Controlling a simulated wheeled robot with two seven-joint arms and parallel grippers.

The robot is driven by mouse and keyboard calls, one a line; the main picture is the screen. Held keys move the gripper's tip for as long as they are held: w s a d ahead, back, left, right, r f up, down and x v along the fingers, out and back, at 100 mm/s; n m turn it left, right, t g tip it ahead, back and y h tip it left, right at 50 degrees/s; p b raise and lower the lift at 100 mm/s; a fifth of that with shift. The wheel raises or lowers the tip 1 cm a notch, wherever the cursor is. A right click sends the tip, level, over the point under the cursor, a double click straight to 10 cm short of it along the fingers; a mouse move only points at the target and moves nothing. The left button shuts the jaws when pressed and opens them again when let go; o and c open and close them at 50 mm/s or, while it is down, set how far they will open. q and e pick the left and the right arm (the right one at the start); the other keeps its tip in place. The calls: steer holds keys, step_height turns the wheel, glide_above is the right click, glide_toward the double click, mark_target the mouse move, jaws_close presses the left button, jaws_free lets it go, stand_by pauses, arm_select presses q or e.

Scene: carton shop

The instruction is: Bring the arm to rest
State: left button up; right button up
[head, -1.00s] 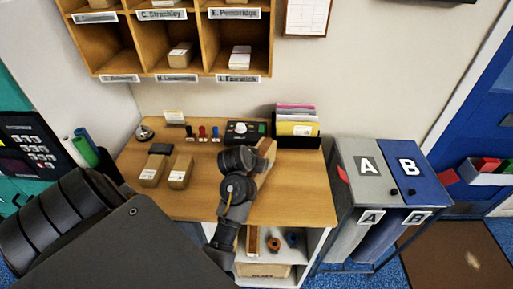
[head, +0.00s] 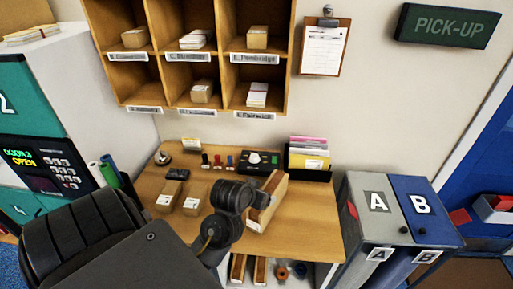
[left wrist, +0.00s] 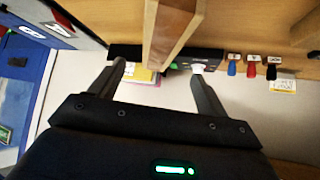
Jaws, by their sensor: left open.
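My left arm reaches in from the lower left of the head view, over the wooden counter (head: 300,228). Its dark wrist (head: 232,195) is beside a long, narrow wooden tray (head: 266,203) on the counter; the fingers are hidden there. In the left wrist view my left gripper (left wrist: 158,66) has its two fingers spread apart. The wooden tray (left wrist: 172,32) shows beyond and between them, and I see no finger closed on it. My right gripper is in neither view.
Two small cartons (head: 180,200) lie left of the wrist. A black control box (head: 252,160) and a file holder (head: 309,160) stand behind. Pigeonholes (head: 190,110) hang above. Bins A (head: 368,222) and B (head: 425,215) stand right. The counter's right part is clear.

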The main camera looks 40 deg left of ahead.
arm_select(q)
steer(key=shift+s+d+r, duration=0.15)
steer(key=shift+s+r, duration=0.3)
stand_by(0.3)
